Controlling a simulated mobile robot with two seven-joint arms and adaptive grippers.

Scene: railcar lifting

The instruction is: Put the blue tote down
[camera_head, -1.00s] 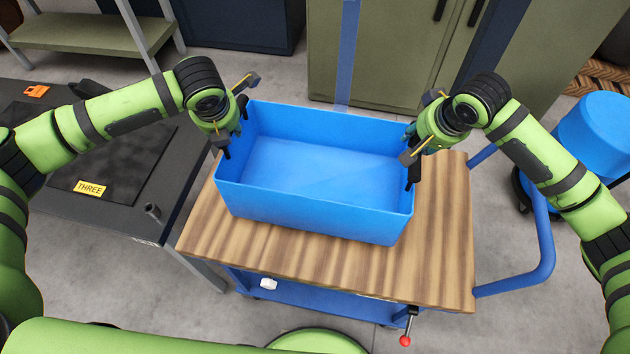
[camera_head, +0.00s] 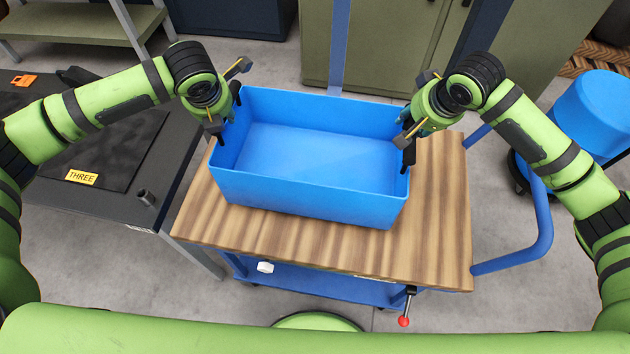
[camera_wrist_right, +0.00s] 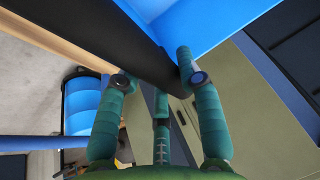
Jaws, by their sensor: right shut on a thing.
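The blue tote (camera_head: 310,198) is empty and looks level over the wooden top of a trolley (camera_head: 440,240). I cannot tell whether its base touches the wood. My right gripper (camera_head: 407,150) is at the tote's right end wall, shut on it. In the right wrist view, the gripper's fingers (camera_wrist_right: 160,85) are at a dark bar-like strip beside the tote's blue wall (camera_wrist_right: 222,22). My left gripper (camera_head: 222,125) is at the left end wall, near the rim. Its fingers are partly hidden, so its grip is unclear.
A dark table (camera_head: 110,212) with a label THREE (camera_head: 82,177) stands to the left. The trolley's blue handle (camera_head: 540,235) and a blue drum (camera_head: 590,115) are to the right. Olive cabinets (camera_head: 390,50) stand behind. Bare wood shows in front and right of the tote.

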